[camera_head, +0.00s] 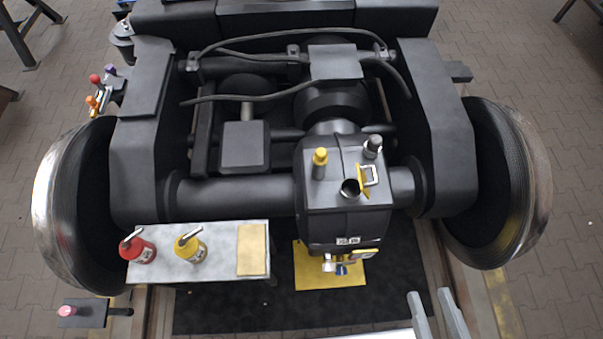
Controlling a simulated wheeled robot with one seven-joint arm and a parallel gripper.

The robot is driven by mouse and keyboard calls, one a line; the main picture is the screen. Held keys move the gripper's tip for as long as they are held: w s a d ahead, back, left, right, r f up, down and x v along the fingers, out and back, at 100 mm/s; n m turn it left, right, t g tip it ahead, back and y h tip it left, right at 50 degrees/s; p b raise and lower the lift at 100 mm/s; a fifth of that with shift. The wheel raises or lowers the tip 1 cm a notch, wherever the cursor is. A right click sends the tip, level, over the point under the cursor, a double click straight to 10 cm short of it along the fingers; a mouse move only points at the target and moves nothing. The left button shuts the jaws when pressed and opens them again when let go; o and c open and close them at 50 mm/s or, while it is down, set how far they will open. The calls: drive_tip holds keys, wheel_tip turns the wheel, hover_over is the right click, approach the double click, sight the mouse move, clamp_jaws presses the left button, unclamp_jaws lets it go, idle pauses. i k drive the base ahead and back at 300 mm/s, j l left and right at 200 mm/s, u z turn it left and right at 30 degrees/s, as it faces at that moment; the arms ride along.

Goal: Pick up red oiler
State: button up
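The red oiler (140,249) stands upright on the left end of a small light-grey table (218,263), its silver spout pointing up and right. A yellow oiler (190,248) stands just to its right on the same table. My gripper (429,293) shows at the bottom edge, right of centre. Its two grey fingers are apart with nothing visible between them. It is well to the right of the red oiler and apart from it. The rest of my gripper is cut off by the frame.
A tan pad (252,249) lies on the table's right end. The dark bogie (240,195) with two large wheels (508,185) stands behind. A yellow plate (312,275) lies on the black mat (300,310).

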sight(133, 247)
drive_tip(key=k+l+u, duration=0.1)
drive_tip(key=u, duration=1.4)
drive_tip(key=i+j+z, duration=0.15)
drive_tip(key=j, duration=0.25)
drive_tip(key=i+j+z, duration=0.2)
drive_tip(key=j, duration=0.2)
